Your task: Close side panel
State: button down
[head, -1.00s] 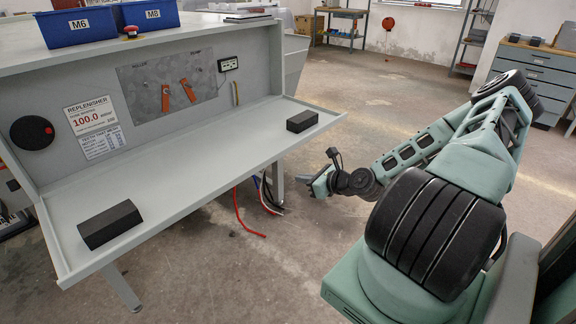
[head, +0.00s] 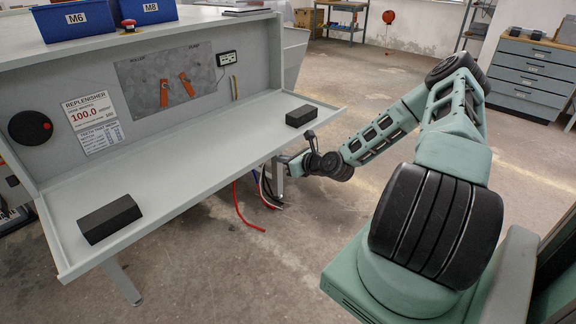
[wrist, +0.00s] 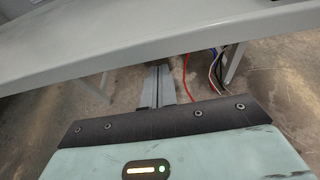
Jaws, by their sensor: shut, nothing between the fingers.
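The side panel (head: 190,180) of the plate processor is folded down and lies open like a shelf, with black blocks (head: 110,218) (head: 301,116) at its two ends. In the wrist view the panel's edge (wrist: 150,45) runs across the top. My gripper (head: 279,165) is low beside the panel's right part, near a table leg. In the wrist view my gripper's fingers (wrist: 159,72) are together and empty, pointing under the panel's edge. I cannot tell whether they touch it.
Red, blue and black cables (head: 242,210) hang below the panel and reach the floor; they also show in the wrist view (wrist: 188,75). Blue bins (head: 75,20) and a red button (head: 128,26) sit on top of the processor.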

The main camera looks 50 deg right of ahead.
jog(key=shift+r, duration=0.35)
